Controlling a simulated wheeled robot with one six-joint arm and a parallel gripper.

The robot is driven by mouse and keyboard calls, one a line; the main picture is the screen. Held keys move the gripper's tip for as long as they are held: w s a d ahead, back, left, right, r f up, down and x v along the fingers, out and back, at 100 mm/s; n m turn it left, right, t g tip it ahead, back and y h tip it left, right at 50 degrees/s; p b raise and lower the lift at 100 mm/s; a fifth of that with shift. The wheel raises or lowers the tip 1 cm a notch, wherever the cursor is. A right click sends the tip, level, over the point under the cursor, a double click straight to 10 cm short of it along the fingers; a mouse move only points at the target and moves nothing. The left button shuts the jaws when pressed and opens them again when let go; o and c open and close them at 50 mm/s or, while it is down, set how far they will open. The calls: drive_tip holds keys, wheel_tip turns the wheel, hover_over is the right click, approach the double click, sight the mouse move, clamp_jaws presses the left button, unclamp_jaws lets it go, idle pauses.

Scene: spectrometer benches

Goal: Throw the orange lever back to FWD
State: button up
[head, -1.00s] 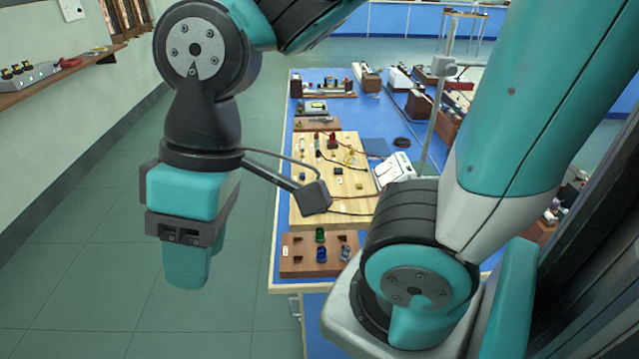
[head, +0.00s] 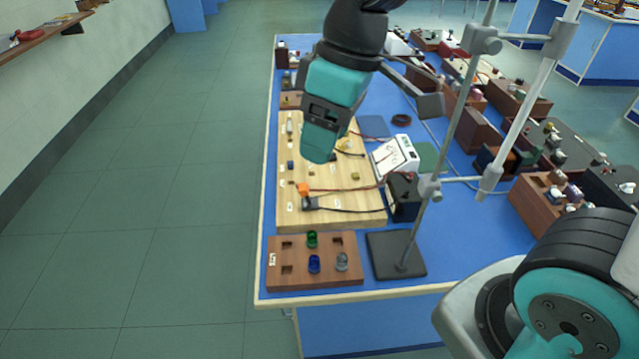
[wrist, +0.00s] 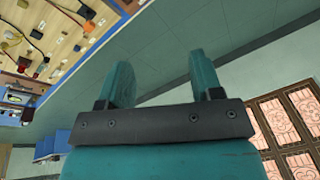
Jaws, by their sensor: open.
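A small orange piece (head: 303,189), which looks like the orange lever, is on the near left part of the pale wooden board (head: 345,219). It is too small to read its position or a FWD mark. An orange piece (wrist: 13,36) also shows at the upper left in the wrist view. My gripper (head: 318,152) appears in front of the board's upper part in the head view, apart from the orange piece. In the wrist view my gripper (wrist: 162,78) has its two fingers spread with nothing between them, and floor shows beyond.
Red and black leads cross the board to a white meter (head: 395,156). A stand with a dark base (head: 395,255) and upright rod is right of the board. A brown block (head: 315,275) with green, blue and grey knobs lies in front. Open floor is left of the bench.

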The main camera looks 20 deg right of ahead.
drive_tip(key=w+d+f+n+h+b, duration=0.15)
drive_tip(key=w+f, duration=0.35)
drive_tip(key=w, duration=0.6)
drive_tip(key=n+h+b, duration=0.1)
drive_tip(key=n+b, duration=0.1)
drive_tip(key=n, duration=0.2)
hover_over(303, 187)
wheel_tip(303, 187, down, 7)
drive_tip(key=shift+m, duration=0.25)
wheel_tip(303, 187, down, 17)
drive_tip(key=p, duration=0.3)
